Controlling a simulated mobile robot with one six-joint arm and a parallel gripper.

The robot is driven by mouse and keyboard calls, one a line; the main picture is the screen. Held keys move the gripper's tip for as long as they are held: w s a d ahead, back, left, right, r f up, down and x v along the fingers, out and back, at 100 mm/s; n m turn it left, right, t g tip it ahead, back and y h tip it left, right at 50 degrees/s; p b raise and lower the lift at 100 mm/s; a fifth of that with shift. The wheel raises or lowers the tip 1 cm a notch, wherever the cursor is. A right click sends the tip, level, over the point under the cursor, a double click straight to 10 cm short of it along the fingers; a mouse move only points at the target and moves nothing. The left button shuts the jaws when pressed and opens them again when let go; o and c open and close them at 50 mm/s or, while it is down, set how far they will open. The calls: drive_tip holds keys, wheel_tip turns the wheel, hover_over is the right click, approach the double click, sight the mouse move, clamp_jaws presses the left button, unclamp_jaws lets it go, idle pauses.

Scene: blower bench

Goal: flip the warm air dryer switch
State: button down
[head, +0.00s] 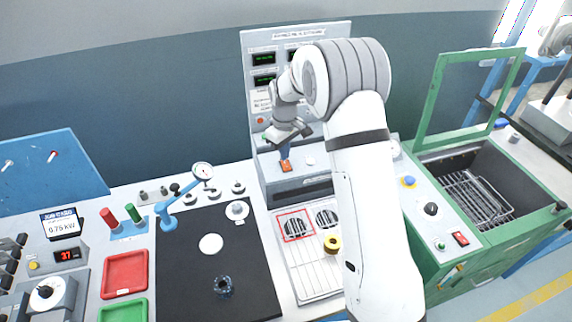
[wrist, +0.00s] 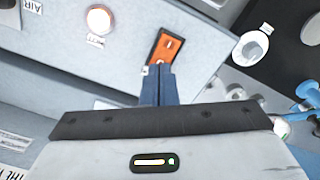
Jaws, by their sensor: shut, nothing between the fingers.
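An orange rocker switch (head: 286,167) in a dark frame sits on the sloped front of the grey instrument cabinet (head: 262,190). It also shows in the wrist view (wrist: 165,48), just beyond my fingertips. My gripper (head: 287,150) is shut and empty, pointing down at this switch. In the wrist view its blue fingers (wrist: 159,72) are together and overlap the lower end of the switch. I cannot tell whether they touch it. A second rocker switch, red (head: 460,239), is on the green machine at the right, away from my gripper.
A glowing round button (wrist: 99,19) and a white knob (wrist: 251,47) flank the switch. A black mat (head: 190,260) with small parts and a dial gauge (head: 203,171) lie to the left. The green machine's lid (head: 437,85) stands open.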

drive_tip(key=shift+f+b, duration=0.5)
drive_tip(key=shift+f, duration=0.25)
idle(0.3)
drive_tip(key=shift+r+p, duration=1.95)
drive_tip(key=shift+r, duration=1.55)
